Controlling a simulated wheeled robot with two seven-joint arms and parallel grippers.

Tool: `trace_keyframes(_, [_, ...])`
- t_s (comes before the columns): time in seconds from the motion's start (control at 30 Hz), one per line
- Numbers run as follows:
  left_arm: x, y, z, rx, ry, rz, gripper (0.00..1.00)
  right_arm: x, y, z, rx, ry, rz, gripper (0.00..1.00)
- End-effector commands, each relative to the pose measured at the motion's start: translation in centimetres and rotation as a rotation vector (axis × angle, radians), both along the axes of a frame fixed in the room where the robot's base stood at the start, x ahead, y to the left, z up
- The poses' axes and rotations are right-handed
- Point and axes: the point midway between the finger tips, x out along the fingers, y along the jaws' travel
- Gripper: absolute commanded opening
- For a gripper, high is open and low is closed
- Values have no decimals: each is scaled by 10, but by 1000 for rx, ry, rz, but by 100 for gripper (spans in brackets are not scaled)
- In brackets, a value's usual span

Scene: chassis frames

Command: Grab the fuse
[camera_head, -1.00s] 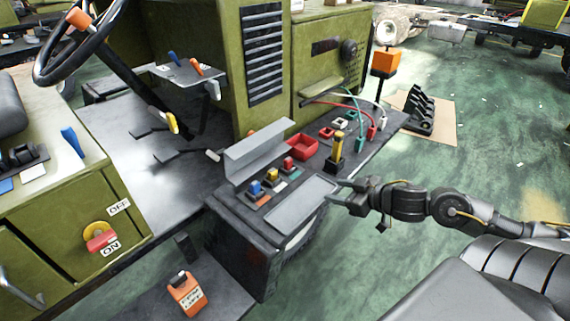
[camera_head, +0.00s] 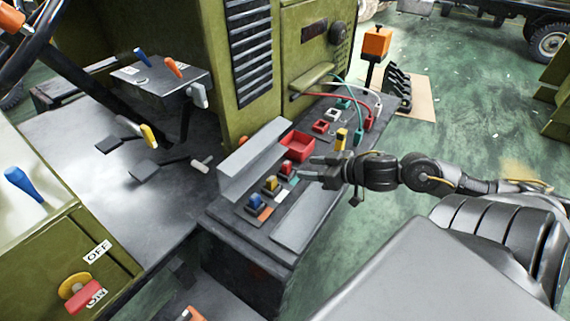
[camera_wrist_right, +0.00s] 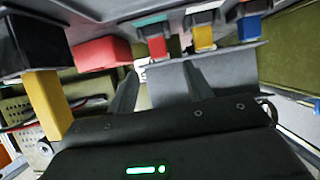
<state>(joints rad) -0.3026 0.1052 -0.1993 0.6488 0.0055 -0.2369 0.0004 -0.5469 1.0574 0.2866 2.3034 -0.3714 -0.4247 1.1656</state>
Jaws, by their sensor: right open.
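Three small fuse-like blocks stand in a row on the dark panel: a red one (camera_head: 286,169), a yellow one (camera_head: 271,184) and a blue one (camera_head: 256,202). They also show at the top of the right wrist view as red (camera_wrist_right: 157,46), yellow (camera_wrist_right: 203,38) and blue (camera_wrist_right: 250,27). My right gripper (camera_head: 306,167) is open and empty, just right of the red block. In the right wrist view, its fingers (camera_wrist_right: 160,85) point toward the red block, apart from it. My left gripper is out of view.
A red open box (camera_head: 298,147) sits behind the red block. A grey bent sheet (camera_head: 255,160) stands left of the row. A yellow lever (camera_head: 341,138) rises behind my right gripper. A flat grey plate (camera_head: 300,225) lies in front.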

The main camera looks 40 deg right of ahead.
Motion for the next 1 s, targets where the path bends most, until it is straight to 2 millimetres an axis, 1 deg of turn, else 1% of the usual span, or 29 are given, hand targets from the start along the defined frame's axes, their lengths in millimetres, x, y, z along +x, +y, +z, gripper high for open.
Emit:
trace_keyframes(0.1, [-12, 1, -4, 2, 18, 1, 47, 14, 5, -4, 0, -4, 6, 51])
trace_keyframes(0.23, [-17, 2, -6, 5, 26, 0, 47, 28, 10, -10, -2, -6, 7, 51])
trace_keyframes(0.33, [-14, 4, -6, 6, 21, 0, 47, 37, 11, -16, 0, -4, 4, 51])
trace_keyframes(0.43, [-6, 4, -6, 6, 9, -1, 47, 44, 13, -19, -1, -3, 3, 51])
trace_keyframes(0.67, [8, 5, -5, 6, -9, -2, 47, 48, 15, -22, -2, -2, 4, 51])
trace_keyframes(0.77, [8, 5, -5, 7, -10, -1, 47, 51, 15, -23, -1, -2, 3, 51])
trace_keyframes(0.87, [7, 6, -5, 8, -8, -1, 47, 60, 16, -25, -1, -4, 2, 51])
trace_keyframes(1.0, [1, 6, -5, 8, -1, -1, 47, 78, 17, -31, 0, -5, 2, 51])
